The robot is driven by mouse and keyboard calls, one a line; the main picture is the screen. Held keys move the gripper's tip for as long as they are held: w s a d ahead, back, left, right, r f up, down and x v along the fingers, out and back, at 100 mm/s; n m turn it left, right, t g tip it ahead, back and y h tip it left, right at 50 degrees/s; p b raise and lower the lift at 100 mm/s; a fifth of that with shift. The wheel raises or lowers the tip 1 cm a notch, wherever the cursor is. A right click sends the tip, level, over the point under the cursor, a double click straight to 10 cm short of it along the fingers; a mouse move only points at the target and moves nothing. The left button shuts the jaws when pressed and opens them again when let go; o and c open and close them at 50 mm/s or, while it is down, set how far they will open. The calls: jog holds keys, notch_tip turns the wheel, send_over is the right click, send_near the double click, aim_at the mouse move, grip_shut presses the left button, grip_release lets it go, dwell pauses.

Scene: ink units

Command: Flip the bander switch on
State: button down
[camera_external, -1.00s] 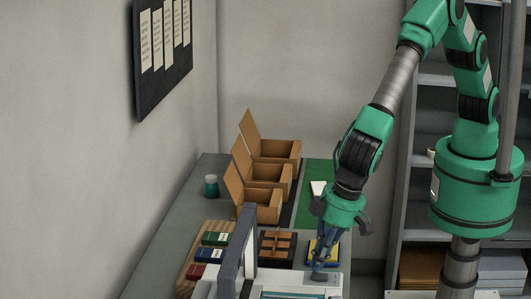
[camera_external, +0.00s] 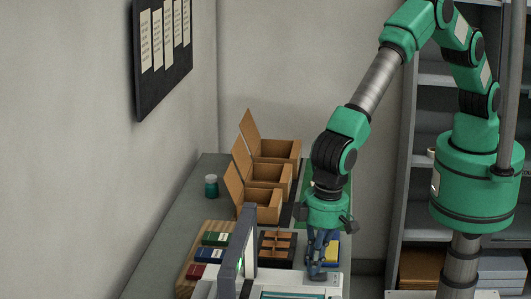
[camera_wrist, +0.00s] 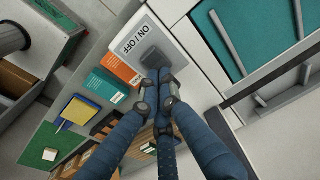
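The bander (camera_external: 205,288), a white machine with a grey arch (camera_external: 238,252), stands at the bottom of the external view. In the wrist view its white panel (camera_wrist: 180,55) is marked ON / OFF and carries a dark grey switch (camera_wrist: 154,58). My gripper (camera_wrist: 157,92) has its blue fingers drawn together, with the tips close by the switch. I cannot tell whether they touch it. Nothing shows between the fingers. In the external view my gripper (camera_external: 318,272) points down over the bander's far edge and hides the switch.
Three open cardboard boxes (camera_external: 268,196) stand farther back on the grey table (camera_external: 165,240). A divided tray (camera_external: 277,246), a yellow-and-blue item (camera_external: 332,250) and small packs on a wooden board (camera_external: 190,258) lie near the bander. A jar (camera_external: 211,186) stands at left.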

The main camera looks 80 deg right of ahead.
jog(key=shift+w+f, duration=0.1)
jog(key=shift+f, duration=0.25)
jog(key=shift+d, duration=0.1)
jog(key=shift+f, duration=0.15)
jog(key=shift+s+b, duration=0.2)
jog(key=shift+b, duration=0.1)
jog(key=shift+s+d, duration=0.1)
jog(key=shift+s, duration=0.7)
notch_tip(320, 180, up, 15)
jog(key=s, duration=0.1)
jog(key=shift+p, duration=0.4)
jog(key=shift+f, duration=0.1)
